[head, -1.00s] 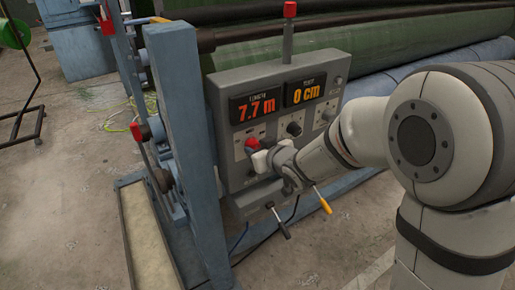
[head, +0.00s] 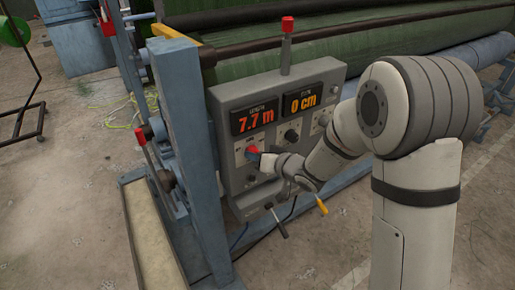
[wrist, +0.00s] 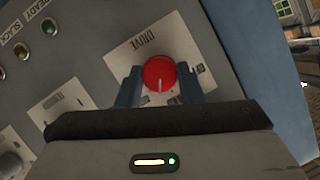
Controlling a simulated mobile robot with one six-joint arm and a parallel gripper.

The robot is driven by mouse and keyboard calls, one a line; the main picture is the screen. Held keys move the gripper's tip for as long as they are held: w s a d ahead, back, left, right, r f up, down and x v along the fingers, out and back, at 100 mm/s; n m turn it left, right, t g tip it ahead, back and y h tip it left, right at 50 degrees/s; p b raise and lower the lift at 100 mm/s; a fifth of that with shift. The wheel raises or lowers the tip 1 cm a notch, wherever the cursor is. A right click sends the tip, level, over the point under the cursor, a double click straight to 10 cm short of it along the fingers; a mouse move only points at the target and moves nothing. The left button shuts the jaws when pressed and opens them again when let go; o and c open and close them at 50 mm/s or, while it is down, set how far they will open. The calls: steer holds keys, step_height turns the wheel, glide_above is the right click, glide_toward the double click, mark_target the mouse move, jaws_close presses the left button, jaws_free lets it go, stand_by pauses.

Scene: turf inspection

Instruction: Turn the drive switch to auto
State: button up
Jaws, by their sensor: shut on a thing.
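The drive switch is a round red knob (wrist: 159,75) on a white plate marked DRIVE (wrist: 128,52) in the wrist view. A pale pointer line on the knob points toward the bottom of that view. My gripper (wrist: 160,85) has one finger on each side of the knob and is shut on it. In the head view my gripper (head: 262,161) is at the left part of the grey control panel (head: 232,182). The red knob (head: 252,153) shows just beyond the fingers there, partly hidden. Small lettering around the knob is too blurred to read.
The panel displays (head: 256,119) read 7.7 m and 0 cm. Black knobs (head: 292,136) sit to the right. A blue post (head: 188,155) stands close on the left. A red lamp (head: 287,24) tops the panel.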

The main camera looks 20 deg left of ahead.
steer(key=m+g+y+p, duration=0.1)
steer(key=m+y+p, duration=0.1)
steer(key=m, duration=0.2)
steer(key=shift+w+d+f, duration=0.1)
stand_by(0.7)
steer(key=o, duration=1)
steer(key=shift+c, duration=0.2)
steer(key=b+v, duration=0.1)
steer(key=v, duration=0.6)
steer(key=shift+d+b, duration=0.3)
steer(key=shift+d, duration=0.1)
